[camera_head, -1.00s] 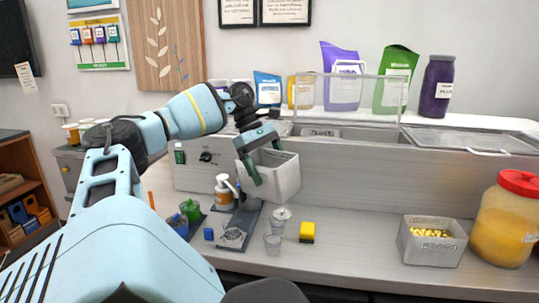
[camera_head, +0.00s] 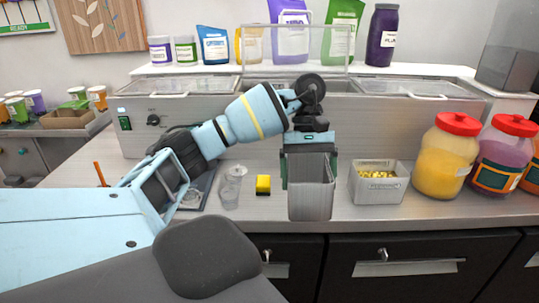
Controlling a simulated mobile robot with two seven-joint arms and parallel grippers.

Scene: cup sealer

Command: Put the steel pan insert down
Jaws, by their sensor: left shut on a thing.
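The steel pan insert (camera_head: 311,190) is a grey, open-topped rectangular container, upright near the counter's front edge. My left gripper (camera_head: 309,165) is above and around it, shut on the pan, with green fingers at its left and right sides. The pan's base overlaps the front edge in the picture, and I cannot tell whether it touches the counter (camera_head: 335,205). My right gripper is not in view.
A grey bin (camera_head: 378,187) with yellow pieces stands close to the right of the pan. Jars with red lids (camera_head: 446,158) stand at the right. The steel unit (camera_head: 210,105) is behind.

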